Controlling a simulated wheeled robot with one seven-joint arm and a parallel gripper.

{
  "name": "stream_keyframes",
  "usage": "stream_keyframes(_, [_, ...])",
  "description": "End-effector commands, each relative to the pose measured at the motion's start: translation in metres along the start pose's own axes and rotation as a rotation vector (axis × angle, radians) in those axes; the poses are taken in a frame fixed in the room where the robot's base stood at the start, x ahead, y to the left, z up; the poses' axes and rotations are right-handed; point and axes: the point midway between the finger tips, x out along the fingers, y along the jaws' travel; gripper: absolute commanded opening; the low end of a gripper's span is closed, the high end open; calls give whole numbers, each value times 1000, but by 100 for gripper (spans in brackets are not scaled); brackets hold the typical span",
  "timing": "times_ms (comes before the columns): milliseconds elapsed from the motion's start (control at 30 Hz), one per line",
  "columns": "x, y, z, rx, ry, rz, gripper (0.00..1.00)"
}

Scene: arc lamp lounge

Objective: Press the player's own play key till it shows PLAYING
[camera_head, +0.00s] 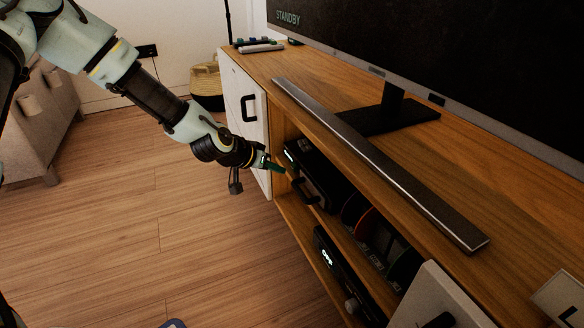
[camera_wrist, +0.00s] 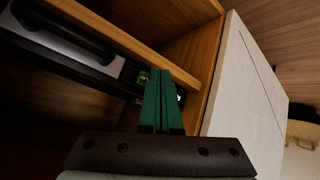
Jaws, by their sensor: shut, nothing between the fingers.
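The black player (camera_head: 318,180) sits on the upper shelf of the wooden cabinet, with a small lit green display at its left end. My gripper (camera_head: 283,170) is shut and empty, with its green fingers at the left end of the player's front. In the wrist view the closed green fingertips (camera_wrist: 161,74) lie over the end of the player's dark front (camera_wrist: 75,62), close to a small green-lit spot. The fingers hide part of the display and its keys. I cannot tell whether the tips touch a key. The television (camera_head: 440,60) shows STANDBY.
A second black device (camera_head: 345,275) with a lit display is on the lower shelf. Discs or records (camera_head: 375,235) stand right of the player. A white cabinet door (camera_head: 246,115) is just left of my gripper. A long soundbar (camera_head: 380,160) lies on top.

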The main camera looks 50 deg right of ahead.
Motion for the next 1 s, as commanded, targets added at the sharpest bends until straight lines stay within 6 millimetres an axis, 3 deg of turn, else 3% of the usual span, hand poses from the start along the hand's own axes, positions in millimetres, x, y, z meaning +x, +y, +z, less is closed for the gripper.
stream_keyframes(433, [-30,-21,20,-2,-1,-1,0])
stream_keyframes(1000, [-32,-23,23,-1,0,0,0])
